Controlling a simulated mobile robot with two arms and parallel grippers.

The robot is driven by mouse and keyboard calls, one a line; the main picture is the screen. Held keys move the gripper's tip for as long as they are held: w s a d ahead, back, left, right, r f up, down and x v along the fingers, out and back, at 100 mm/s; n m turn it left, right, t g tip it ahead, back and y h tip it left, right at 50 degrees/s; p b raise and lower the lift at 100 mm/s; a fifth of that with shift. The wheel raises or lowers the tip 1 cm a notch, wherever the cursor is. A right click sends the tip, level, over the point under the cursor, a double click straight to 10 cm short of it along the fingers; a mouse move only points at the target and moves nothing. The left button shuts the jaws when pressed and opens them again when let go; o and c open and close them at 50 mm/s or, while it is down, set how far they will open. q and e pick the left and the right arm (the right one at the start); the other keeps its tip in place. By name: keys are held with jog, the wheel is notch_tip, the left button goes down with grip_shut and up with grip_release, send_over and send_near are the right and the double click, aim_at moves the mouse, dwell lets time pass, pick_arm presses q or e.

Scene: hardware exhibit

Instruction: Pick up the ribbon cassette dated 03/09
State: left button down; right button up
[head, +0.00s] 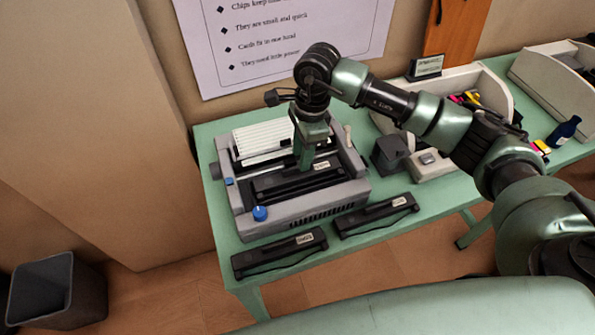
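A black ribbon cassette (279,253) with a small pale label lies at the front left of the green table. A second black ribbon cassette (376,215) with a pale label lies to its right. A third black cassette (295,182) sits inside the grey printer (300,213). The dates on the labels are too small to read. My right gripper (303,162) points down over the printer, just behind the cassette in it. I cannot tell if it touches anything, or how far its fingers are apart. My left gripper is out of view.
The printer has a blue knob (260,213) at its front left corner. A dark block (389,154) and a pale device (435,164) stand to its right. Open bins (492,88) and a dark blue bottle (563,132) stand farther right. A poster hangs behind.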

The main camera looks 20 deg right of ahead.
aim_at(299, 176)
jog(key=shift+a+f+p, duration=0.25)
jog(key=shift+f+p, duration=0.05)
jog(key=shift+f, duration=0.65)
jog(key=shift+a+f+p, duration=0.2)
jog(key=shift+f+p, duration=0.05)
jog(key=shift+f, duration=0.7)
grip_shut()
jog(key=shift+r, duration=0.15)
